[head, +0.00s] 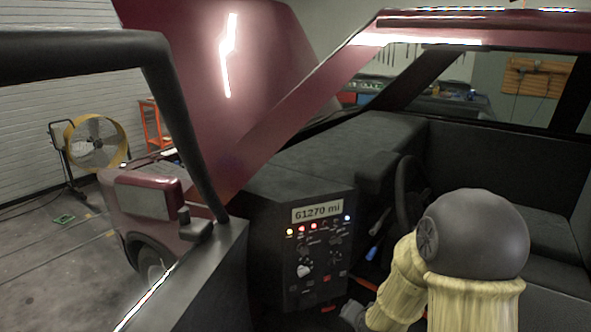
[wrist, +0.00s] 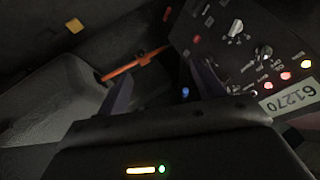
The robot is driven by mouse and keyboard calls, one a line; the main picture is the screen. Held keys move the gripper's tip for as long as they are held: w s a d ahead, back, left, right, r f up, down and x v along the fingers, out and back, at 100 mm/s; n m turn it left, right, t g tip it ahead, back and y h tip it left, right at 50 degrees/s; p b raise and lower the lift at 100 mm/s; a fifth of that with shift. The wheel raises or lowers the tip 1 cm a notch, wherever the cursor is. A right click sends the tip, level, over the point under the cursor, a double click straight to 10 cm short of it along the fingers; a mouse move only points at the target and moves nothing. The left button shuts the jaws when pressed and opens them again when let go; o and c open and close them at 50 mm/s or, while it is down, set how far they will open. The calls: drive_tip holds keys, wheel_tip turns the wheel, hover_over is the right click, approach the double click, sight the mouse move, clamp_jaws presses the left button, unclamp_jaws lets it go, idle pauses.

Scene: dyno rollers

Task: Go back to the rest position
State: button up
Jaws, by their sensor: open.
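My gripper (wrist: 162,82) is open in the wrist view, with its two dark fingers spread and nothing visible between them. The dark dashboard panel (head: 318,275) stands left of my arm in the head view, with a "61270 mi" display (head: 317,212), a row of lit lamps and several knobs. The panel also shows at the upper right of the wrist view (wrist: 225,62), to the right of my fingers. My yellow-sleeved arm reaches down into the car cabin at the lower right of the head view. The fingers are not clearly visible there.
A dark steering wheel (head: 408,190) is close behind my arm. An orange bar (wrist: 135,65) lies beyond my fingers. The door frame (head: 175,110) and raised red hood (head: 215,75) stand at left. Dark seats (head: 545,235) are at right. A yellow fan (head: 95,142) stands outside.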

drive_tip(key=s+r+n+g+p, duration=0.6)
drive_tip(key=s+r+p, duration=0.7)
drive_tip(key=r, duration=0.7)
drive_tip(key=s+n, duration=0.1)
drive_tip(key=s, duration=0.2)
drive_tip(key=shift+s+a+r+n+p, duration=0.2)
drive_tip(key=shift+s+r+n+p, duration=0.05)
drive_tip(key=shift+s+n+p, duration=0.1)
